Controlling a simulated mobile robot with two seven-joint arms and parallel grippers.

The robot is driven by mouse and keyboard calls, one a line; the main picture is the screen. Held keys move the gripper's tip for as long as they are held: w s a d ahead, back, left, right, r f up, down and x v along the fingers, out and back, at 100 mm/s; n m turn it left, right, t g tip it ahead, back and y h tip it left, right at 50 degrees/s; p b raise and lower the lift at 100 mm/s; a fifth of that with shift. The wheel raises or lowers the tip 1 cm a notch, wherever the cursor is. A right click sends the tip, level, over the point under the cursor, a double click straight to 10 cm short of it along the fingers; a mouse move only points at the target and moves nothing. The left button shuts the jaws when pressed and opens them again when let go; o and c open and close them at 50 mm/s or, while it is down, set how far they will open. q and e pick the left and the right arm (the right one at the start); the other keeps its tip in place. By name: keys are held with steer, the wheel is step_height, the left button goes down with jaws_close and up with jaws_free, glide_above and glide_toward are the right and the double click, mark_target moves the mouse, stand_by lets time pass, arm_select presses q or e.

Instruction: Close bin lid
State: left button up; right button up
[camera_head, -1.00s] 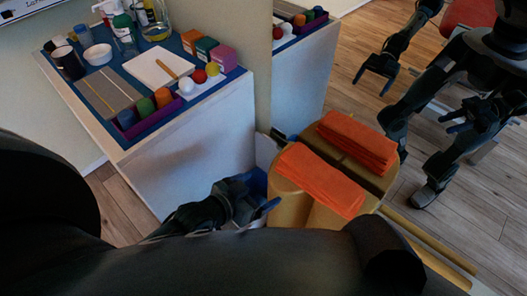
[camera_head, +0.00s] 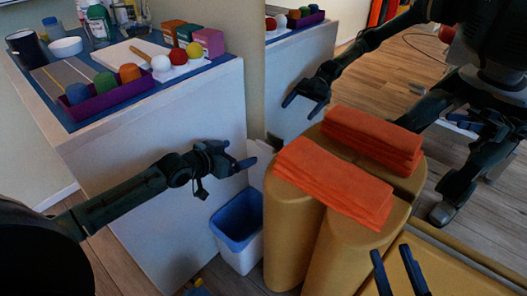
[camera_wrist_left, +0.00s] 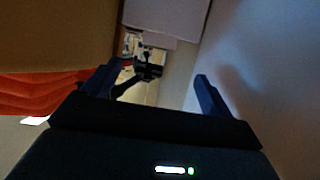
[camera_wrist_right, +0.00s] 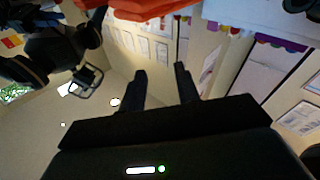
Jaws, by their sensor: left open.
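The bin (camera_head: 248,255) is a small white box with a blue inside, on the floor between the white cabinet and the yellow rollers. Its top is uncovered. A pale upright panel (camera_head: 259,160) behind it appears to be the raised lid, partly hidden by the rollers. My left gripper (camera_head: 240,156) is open and empty, above the bin and just left of that panel; I cannot tell whether they touch. Its spread fingers show in the left wrist view (camera_wrist_left: 155,85). My right gripper (camera_head: 399,268) is open and empty at the lower right, by the rollers, away from the bin.
Yellow rollers (camera_head: 292,235) carrying folded orange towels (camera_head: 325,178) stand right of the bin. A wall mirror behind reflects me, the towels and the rollers.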

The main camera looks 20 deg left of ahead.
mark_target(264, 146)
arm_select(q)
steer(key=b+x, duration=0.5)
steer(key=x, duration=0.6)
steer(key=shift+s+d+f, duration=0.1)
steer(key=shift+f, duration=0.05)
steer(key=shift+w+d+f, duration=0.1)
steer(key=shift+w, duration=0.3)
arm_select(e)
steer(key=shift+w+a+r+t+y, duration=0.2)
steer(key=shift+r+t+y, duration=0.1)
steer(key=shift+y, duration=0.15)
steer(key=shift+w+a+r+t+y, duration=0.1)
steer(key=shift+a+r+t+y, duration=0.15)
steer(key=shift+y, duration=0.2)
arm_select(q)
steer(key=shift+c, duration=0.5)
arm_select(e)
steer(key=shift+d, duration=0.1)
